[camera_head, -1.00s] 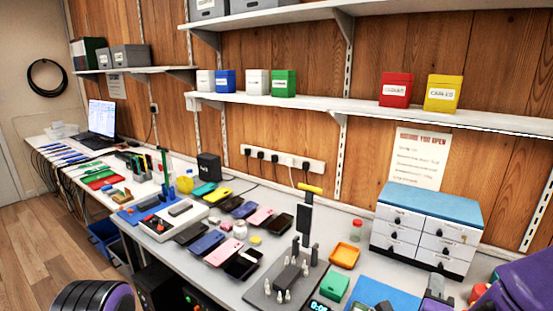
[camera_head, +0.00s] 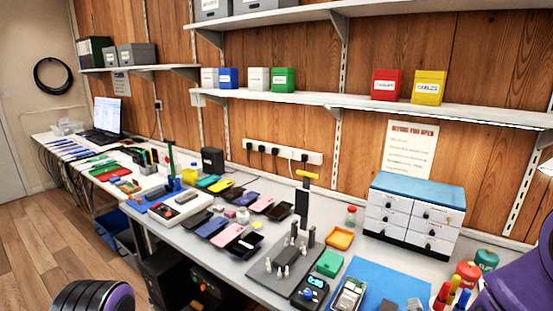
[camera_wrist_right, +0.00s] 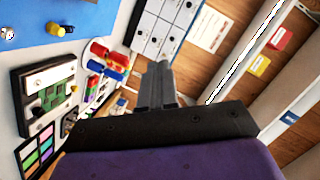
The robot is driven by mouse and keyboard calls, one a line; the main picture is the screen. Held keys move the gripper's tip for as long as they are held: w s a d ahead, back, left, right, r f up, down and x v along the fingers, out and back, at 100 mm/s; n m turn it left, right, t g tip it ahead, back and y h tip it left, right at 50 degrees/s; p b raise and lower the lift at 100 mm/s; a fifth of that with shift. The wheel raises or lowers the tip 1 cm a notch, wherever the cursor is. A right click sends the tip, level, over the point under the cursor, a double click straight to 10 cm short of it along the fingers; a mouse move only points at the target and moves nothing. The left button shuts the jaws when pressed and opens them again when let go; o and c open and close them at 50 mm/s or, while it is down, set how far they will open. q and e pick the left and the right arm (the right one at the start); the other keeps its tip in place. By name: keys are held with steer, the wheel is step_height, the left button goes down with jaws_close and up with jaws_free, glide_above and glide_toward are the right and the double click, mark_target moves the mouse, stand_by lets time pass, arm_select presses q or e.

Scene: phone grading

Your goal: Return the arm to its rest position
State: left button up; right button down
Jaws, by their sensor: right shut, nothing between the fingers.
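My right gripper (camera_wrist_right: 160,70) shows in the right wrist view with its grey fingers together and nothing between them. It points toward the white drawer unit (camera_wrist_right: 165,25) and the wooden wall. In the head view my purple right arm (camera_head: 522,280) is at the lower right edge, beside the colored bottles; its fingers cannot be made out there. My left gripper is not in view. A dark and purple rounded part of my body shows at the lower left.
The bench holds a blue mat (camera_head: 385,283), a phone fixture (camera_head: 262,268), several phones, an orange tray (camera_head: 340,238) and a drawer unit (camera_head: 408,218). A red-capped bottle (camera_head: 467,273) stands close to my right arm. A shelf (camera_head: 380,103) with boxes runs above.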

steer(key=s+f+n+g+y+b, duration=0.15)
steer(key=s+f, duration=0.25)
steer(key=f, duration=0.4)
steer(key=s+a+f+n+g+b, duration=0.1)
steer(key=s+f+n+g+b, duration=0.2)
steer(key=f, duration=0.5)
steer(key=s+f+n+g+y, duration=0.1)
steer(key=s+f+n+g, duration=0.15)
steer(key=s+f, duration=0.4)
steer(key=s+f+n+g+b, duration=0.2)
steer(key=s+f+g+b, duration=0.2)
steer(key=s+f, duration=1)
steer(key=shift+s+d+f, duration=0.25)
steer(key=shift+y, duration=0.25)
